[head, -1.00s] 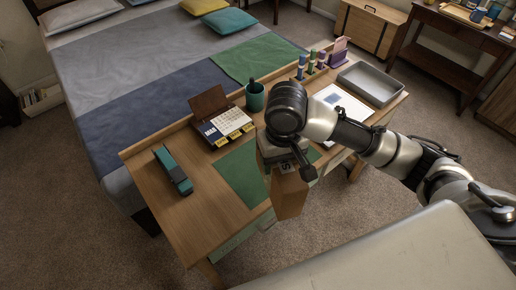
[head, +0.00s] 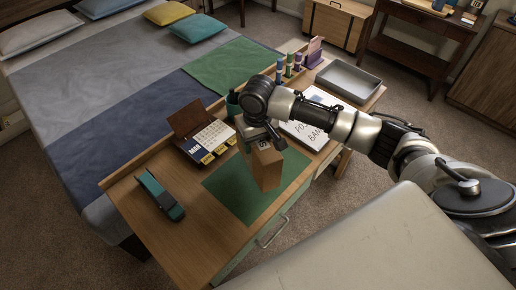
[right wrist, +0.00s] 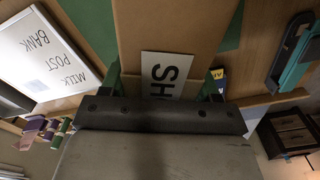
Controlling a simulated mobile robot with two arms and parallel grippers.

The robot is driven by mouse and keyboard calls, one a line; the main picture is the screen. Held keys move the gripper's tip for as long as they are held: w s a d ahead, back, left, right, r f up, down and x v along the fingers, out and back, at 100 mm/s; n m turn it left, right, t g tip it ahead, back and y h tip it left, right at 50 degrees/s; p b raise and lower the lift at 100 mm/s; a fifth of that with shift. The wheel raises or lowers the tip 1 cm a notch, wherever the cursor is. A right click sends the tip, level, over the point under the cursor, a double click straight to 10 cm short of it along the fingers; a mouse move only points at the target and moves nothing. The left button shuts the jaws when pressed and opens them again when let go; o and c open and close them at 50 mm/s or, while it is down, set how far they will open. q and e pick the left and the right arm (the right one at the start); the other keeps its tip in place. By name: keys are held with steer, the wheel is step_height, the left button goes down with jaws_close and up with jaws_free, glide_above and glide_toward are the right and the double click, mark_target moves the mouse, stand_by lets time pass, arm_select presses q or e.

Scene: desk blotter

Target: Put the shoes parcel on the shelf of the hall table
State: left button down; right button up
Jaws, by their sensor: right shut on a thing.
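The shoes parcel (head: 266,168) is a brown cardboard box with a white label. My right gripper (head: 262,143) is shut on its top end and holds it upright over the green blotter (head: 226,188) on the desk. I cannot tell how far its bottom is from the blotter. In the right wrist view the parcel (right wrist: 175,25) fills the top middle, and its label reads "SH", the rest hidden by the gripper (right wrist: 160,95). The dark hall table (head: 418,22) stands at the upper right, with a low shelf (head: 405,53). My left gripper is not in view.
On the desk are a stapler (head: 160,196), a calendar (head: 212,135), a written sheet (head: 305,133) and a grey tray (head: 349,79). A bed (head: 110,110) lies behind. A wooden chest (head: 336,24) stands left of the hall table. Carpet (head: 420,100) lies before the table.

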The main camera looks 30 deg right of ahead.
steer(key=shift+w+d+f, duration=0.15)
steer(key=shift+w+f, duration=0.05)
steer(key=shift+f, duration=0.9)
steer(key=shift+w+d+f, duration=0.1)
steer(key=shift+w+f, duration=0.05)
steer(key=shift+f, duration=0.95)
steer(key=shift+f, duration=0.1)
steer(key=o, duration=1.2)
steer(key=shift+o, duration=0.2)
